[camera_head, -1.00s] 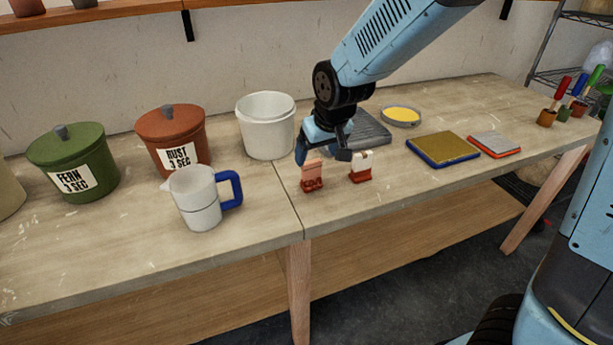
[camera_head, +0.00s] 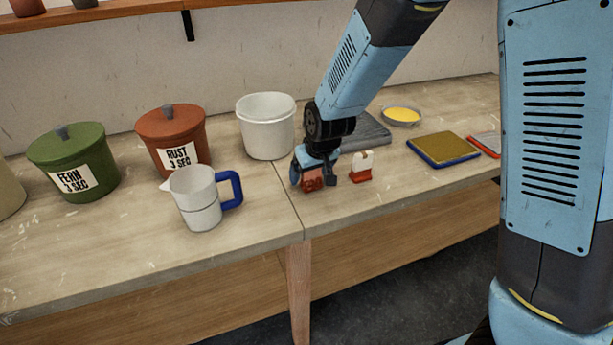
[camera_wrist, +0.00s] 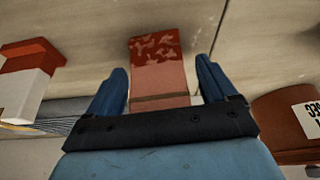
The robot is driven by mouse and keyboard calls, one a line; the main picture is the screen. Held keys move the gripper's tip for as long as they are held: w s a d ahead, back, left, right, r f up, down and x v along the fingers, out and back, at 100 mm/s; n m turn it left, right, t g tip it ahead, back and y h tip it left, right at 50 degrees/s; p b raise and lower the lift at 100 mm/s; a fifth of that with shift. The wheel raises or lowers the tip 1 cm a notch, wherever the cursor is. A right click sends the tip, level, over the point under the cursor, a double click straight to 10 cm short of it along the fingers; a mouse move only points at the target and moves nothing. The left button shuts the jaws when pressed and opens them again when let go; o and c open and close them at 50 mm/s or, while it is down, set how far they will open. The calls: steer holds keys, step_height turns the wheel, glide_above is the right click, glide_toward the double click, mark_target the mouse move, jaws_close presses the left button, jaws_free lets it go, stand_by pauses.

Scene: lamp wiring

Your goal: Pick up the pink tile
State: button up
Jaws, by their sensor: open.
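The pink tile (camera_head: 312,184) stands upright near the bench's front edge, left of a white tile. Its lower part is red with a pale pattern. In the wrist view the pink tile (camera_wrist: 160,82) lies between the two blue fingers of my gripper (camera_wrist: 162,78), with a gap on each side. My gripper (camera_head: 315,179) is open and lowered around the tile, hiding its upper part in the head view. The white tile with a red lower part (camera_head: 361,167) stands to the right; it shows at the left of the wrist view (camera_wrist: 28,85).
A white jug with a blue handle (camera_head: 196,199) stands to the left. Behind are a white bucket (camera_head: 266,128), a rust pot (camera_head: 172,130) and a green pot (camera_head: 68,152). A grey slab (camera_head: 371,133) lies behind my gripper, a yellow-filled dish (camera_head: 401,116) beyond.

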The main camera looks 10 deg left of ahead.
steer(key=shift+a+f, duration=0.1)
steer(key=shift+f, duration=0.1)
steer(key=c, duration=1.1)
